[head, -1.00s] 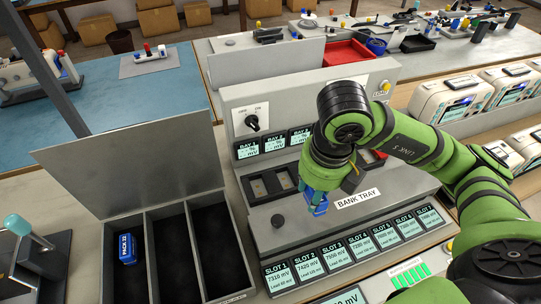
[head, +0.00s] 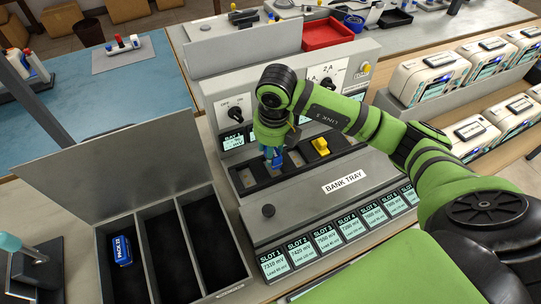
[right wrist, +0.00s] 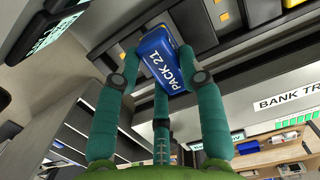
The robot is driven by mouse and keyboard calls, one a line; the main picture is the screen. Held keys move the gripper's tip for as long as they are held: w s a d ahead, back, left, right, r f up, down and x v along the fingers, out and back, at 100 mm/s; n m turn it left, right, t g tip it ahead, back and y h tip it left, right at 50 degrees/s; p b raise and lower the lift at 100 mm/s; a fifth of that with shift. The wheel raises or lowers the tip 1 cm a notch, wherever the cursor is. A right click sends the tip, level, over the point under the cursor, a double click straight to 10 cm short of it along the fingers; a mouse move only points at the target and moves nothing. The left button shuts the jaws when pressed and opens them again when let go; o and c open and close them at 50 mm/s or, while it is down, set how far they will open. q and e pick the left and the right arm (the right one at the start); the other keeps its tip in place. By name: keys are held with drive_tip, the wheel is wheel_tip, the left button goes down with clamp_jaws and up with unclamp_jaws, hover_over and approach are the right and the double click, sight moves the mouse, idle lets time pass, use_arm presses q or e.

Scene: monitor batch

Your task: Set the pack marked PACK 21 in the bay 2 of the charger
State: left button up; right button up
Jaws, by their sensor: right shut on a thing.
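The blue pack marked PACK 21 (right wrist: 168,62) is between the fingers of my right gripper (right wrist: 160,75). In the head view my right gripper (head: 274,160) points down over the row of bays, with a bit of blue showing at its fingertips. The grey charger (head: 228,88) stands behind it with dials and small displays. The leftmost bay (head: 243,178) looks dark and empty. The gripper hides the bay just right of it, so I cannot tell whether the pack touches the bay. My left gripper is not in view.
A yellow piece (head: 320,146) stands in a bay to the right of the gripper. The sloped bank tray panel (head: 310,202) lies in front. At left, an open three-compartment box (head: 176,195) holds another blue pack (head: 121,250), its lid raised behind.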

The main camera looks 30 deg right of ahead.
wheel_tip(320, 180, down, 4)
drive_tip(key=shift+r+p, duration=0.25)
drive_tip(key=shift+p, duration=0.25)
drive_tip(key=shift+f, duration=0.15)
drive_tip(key=shift+f+b, duration=0.25)
drive_tip(key=shift+b, duration=0.05)
drive_tip(key=o, duration=1.2)
drive_tip(key=shift+r, duration=0.1)
drive_tip(key=shift+r+p, duration=0.35)
drive_tip(key=shift+p, duration=0.05)
drive_tip(key=r+b, duration=0.1)
drive_tip(key=r, duration=0.2)
drive_tip(key=s+r+b, duration=0.1)
drive_tip(key=r, duration=0.6)
drive_tip(key=shift+s+r+b, duration=0.15)
drive_tip(key=shift+r+b, duration=0.05)
drive_tip(key=shift+b, duration=0.2)
drive_tip(key=shift+s+r, duration=0.1)
drive_tip(key=shift+r, duration=0.5)
